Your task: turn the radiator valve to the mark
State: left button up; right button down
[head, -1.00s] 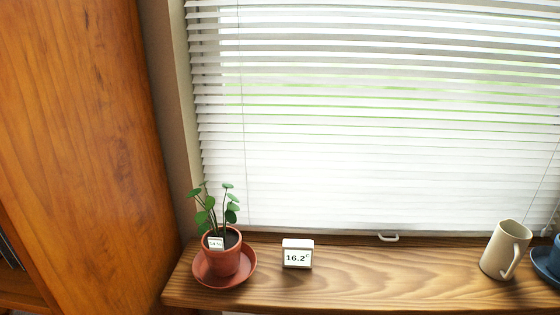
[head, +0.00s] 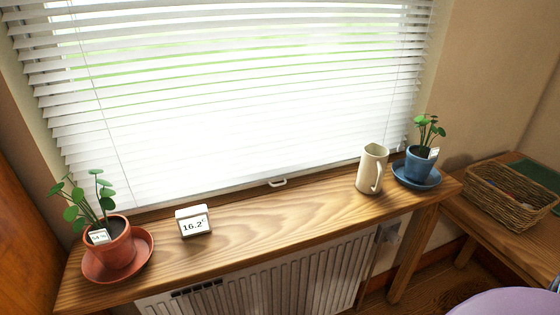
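A white radiator (head: 285,282) stands under the wooden shelf below the window, seen from above with its upper part showing. A small white display (head: 194,221) on the shelf reads 16.2. Neither of my grippers is in view.
The wooden shelf (head: 270,221) holds a red potted plant (head: 117,243), a cream jug (head: 371,168) and a blue potted plant (head: 418,165). A wicker basket (head: 507,198) sits on a bench at right. A purple rounded object (head: 505,304) is at bottom right.

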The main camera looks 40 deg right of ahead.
aim_at(394, 238)
jog(key=z, duration=1)
